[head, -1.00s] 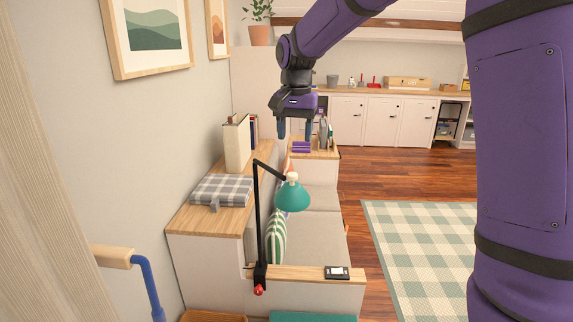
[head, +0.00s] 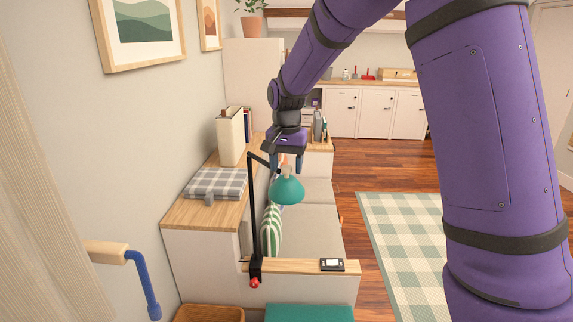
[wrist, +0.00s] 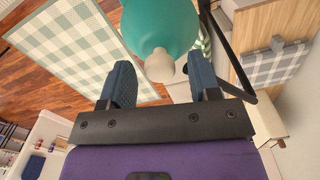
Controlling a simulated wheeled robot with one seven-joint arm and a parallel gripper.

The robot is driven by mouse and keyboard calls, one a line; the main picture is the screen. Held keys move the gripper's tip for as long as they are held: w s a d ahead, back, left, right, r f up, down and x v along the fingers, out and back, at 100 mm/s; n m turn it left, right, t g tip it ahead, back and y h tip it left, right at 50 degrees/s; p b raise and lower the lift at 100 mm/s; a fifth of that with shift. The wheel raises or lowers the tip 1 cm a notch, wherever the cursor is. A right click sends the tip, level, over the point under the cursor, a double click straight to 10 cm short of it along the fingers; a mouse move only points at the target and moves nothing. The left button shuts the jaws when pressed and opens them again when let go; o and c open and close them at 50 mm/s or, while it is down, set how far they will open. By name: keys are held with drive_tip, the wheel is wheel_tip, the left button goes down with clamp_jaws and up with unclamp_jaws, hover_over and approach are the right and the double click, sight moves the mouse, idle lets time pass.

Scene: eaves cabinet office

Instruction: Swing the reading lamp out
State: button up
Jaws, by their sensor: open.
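The reading lamp has a teal shade (head: 288,190) with a pale knob on top and a thin black arm (head: 254,210) clamped by a red screw to a wooden ledge (head: 300,266). Its upper arm slants down to the right to the shade. My gripper (head: 286,163) points down just above and behind the shade in the head view, with fingertips partly hidden. In the wrist view the open fingers (wrist: 162,82) stand on either side of the pale knob (wrist: 160,64), with the teal shade (wrist: 160,24) beyond it. I see no clear contact.
A sofa seat (head: 310,224) with a striped cushion lies below the lamp. A small black device (head: 332,265) lies on the ledge. Open floor and a checked rug (head: 395,235) are to the right.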

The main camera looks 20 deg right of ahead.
clamp_jaws()
drive_tip(key=shift+w+d+n, duration=0.2)
drive_tip(key=shift+d+n, duration=0.2)
drive_tip(key=shift+d, duration=0.4)
drive_tip(key=w+d+n, duration=1)
drive_tip(key=w+d, duration=0.4)
drive_tip(key=d, duration=0.1)
drive_tip(key=shift+d, duration=0.25)
unclamp_jaws()
drive_tip(key=shift+s, duration=0.1)
